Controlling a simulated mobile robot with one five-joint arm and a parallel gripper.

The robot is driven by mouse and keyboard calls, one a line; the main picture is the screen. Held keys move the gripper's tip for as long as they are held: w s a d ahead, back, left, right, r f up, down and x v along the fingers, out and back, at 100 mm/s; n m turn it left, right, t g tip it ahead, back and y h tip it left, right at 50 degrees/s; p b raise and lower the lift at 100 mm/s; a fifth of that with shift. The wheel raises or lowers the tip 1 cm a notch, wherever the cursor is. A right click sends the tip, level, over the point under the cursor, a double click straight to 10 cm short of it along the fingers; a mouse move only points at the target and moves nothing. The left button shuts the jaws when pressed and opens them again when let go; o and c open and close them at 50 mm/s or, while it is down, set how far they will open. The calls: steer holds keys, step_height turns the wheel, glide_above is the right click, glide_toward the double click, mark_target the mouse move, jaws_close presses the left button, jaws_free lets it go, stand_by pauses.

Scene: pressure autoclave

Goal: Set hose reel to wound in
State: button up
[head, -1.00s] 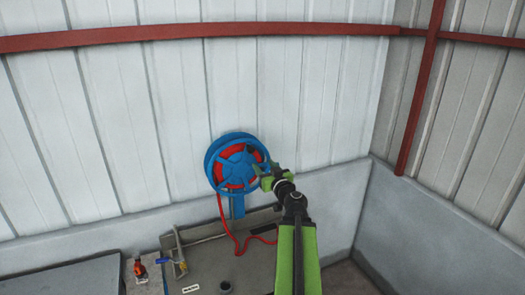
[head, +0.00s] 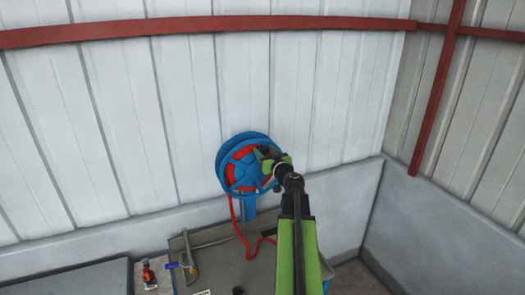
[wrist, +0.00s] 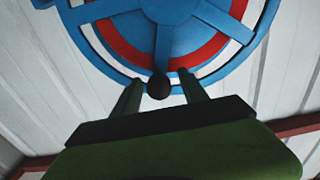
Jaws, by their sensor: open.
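The knob lies between the two green fingers of my open gripper (wrist: 160,76). I cannot tell whether either finger touches it.
Below the reel is a grey bench or basin (head: 215,262) with a yellowish tool with a blue end (head: 188,262). A small red bottle (head: 148,272) stands left of it. A red beam (head: 200,30) crosses the wall above. The wall around the reel is clear.

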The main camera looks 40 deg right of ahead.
steer(key=shift+w, duration=0.1)
steer(key=shift+c, duration=0.3)
steer(key=shift+d, duration=0.1)
jaws_close()
steer(key=shift+d+f, duration=0.1)
stand_by(0.9)
